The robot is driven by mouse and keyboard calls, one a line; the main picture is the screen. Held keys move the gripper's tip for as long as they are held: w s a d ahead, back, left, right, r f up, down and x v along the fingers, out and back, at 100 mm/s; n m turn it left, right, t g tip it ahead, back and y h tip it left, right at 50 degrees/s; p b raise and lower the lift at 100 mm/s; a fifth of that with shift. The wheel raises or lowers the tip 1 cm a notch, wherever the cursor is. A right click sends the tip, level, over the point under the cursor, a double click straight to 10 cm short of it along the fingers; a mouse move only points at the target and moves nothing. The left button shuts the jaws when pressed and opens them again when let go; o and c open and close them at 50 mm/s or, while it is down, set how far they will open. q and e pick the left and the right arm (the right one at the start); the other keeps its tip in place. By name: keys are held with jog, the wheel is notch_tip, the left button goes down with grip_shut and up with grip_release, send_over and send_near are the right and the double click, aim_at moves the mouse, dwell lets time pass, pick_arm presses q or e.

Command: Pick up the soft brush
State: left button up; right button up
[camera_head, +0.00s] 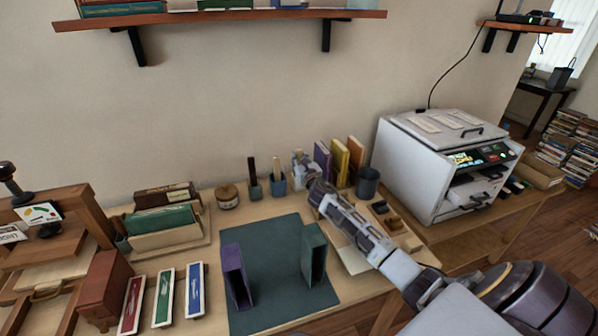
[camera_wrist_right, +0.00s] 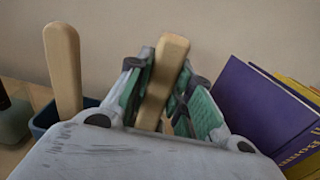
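My right gripper (camera_wrist_right: 165,88) has its green-padded fingers close on both sides of a pale wooden handle (camera_wrist_right: 168,62), which tilts to the right and appears pinched. The handle's lower end is hidden, so I cannot see bristles; it may be the soft brush. A second pale wooden handle (camera_wrist_right: 63,68) stands upright to its left, by a blue cup (camera_wrist_right: 47,118). In the head view my right gripper (camera_head: 303,163) is at the back of the table, between the pots and the upright books. My left gripper is out of view.
A dark green pot (camera_head: 255,191) and a blue pot (camera_head: 278,187) stand left of my gripper. Purple (camera_head: 322,160) and yellow books (camera_head: 340,162) stand close on its right, with a dark cup (camera_head: 367,183) beyond.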

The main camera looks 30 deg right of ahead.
grip_shut()
jog(key=shift+r, duration=0.4)
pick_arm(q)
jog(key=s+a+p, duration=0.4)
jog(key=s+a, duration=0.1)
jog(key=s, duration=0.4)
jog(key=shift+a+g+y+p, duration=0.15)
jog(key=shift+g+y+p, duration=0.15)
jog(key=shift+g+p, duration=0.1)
pick_arm(e)
notch_tip(320, 180, up, 17)
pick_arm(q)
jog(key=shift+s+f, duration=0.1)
pick_arm(e)
jog(key=shift+r, duration=0.1)
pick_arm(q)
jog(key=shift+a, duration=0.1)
